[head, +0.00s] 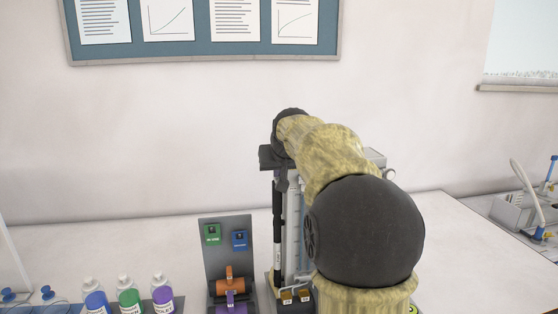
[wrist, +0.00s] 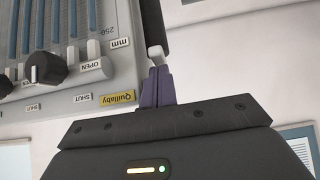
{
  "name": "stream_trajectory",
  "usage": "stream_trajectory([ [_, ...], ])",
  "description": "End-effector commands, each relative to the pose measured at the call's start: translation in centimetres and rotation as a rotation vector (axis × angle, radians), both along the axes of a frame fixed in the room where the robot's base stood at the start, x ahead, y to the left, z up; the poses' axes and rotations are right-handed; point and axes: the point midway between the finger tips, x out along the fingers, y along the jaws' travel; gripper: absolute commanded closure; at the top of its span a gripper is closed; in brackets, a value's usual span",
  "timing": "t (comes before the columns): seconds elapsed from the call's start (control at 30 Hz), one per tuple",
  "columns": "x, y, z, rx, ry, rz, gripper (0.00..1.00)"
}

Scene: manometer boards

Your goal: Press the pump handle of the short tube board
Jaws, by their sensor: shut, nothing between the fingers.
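A grey tube board (head: 298,222) stands behind my arm, which hides most of it in the head view. In the wrist view the board (wrist: 110,70) appears upside down, with blue tubes, a black knob, OPEN and SHUT labels and a yellow "Quillaby" tag. I cannot tell whether its tubes count as short. A black upright cylinder (head: 277,205) stands beside the board; it also shows in the wrist view (wrist: 183,12). My gripper (wrist: 160,72) is shut and empty, its purple fingers at a small white piece (wrist: 156,52) by the cylinder. Contact is unclear.
A grey stand (head: 228,250) with green and blue tags and orange and purple parts is left of the board. Several bottles (head: 129,297) stand further left. Other equipment (head: 520,210) is at the right. The bench (head: 120,245) is bare behind the bottles.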

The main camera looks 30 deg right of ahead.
Motion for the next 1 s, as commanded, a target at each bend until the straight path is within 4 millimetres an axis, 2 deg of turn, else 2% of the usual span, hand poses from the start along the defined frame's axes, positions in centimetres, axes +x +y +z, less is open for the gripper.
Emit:
stream_trajectory([
  [0.4, -0.1, 0.2, 4.4, -0.001, -0.005, 0.001, 1.0],
  [0.57, -2.1, 0.6, 5.9, -0.002, -0.008, 0.0, 1.0],
  [0.8, -5.1, 1.7, 9.2, -0.004, -0.011, 0.002, 1.0],
  [1.0, -6.6, 2.2, 10.8, -0.002, -0.009, 0.004, 1.0],
])
